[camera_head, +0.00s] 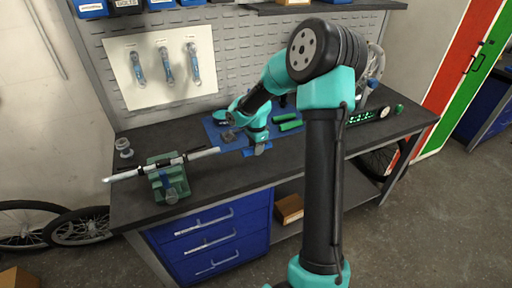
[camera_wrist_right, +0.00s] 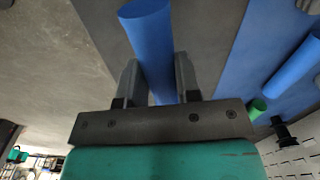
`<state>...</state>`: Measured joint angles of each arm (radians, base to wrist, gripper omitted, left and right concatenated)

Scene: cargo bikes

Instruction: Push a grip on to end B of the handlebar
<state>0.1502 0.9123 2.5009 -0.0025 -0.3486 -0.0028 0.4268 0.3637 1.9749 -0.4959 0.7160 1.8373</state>
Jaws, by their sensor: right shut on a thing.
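The handlebar (camera_head: 203,154) lies roughly level in a green bench vise (camera_head: 168,178). Both pale ends stick out past the jaws; I cannot read an end letter. My right gripper (camera_head: 257,148) is to the right of the handlebar's right end, low over the bench. In the wrist view my right gripper (camera_wrist_right: 153,85) is shut on a blue grip (camera_wrist_right: 147,30), which sticks out past the fingers. The grip shows only as a small blue piece in the head view (camera_head: 248,152). The grip and the bar end look apart. My left gripper is not in view.
A blue mat (camera_head: 214,131) behind my right gripper carries green grips (camera_head: 289,124). Another blue grip (camera_wrist_right: 290,72) lies on the mat in the wrist view. Grey round parts (camera_head: 123,146) stand at the bench's left. Tools hang on a white board (camera_head: 150,75).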

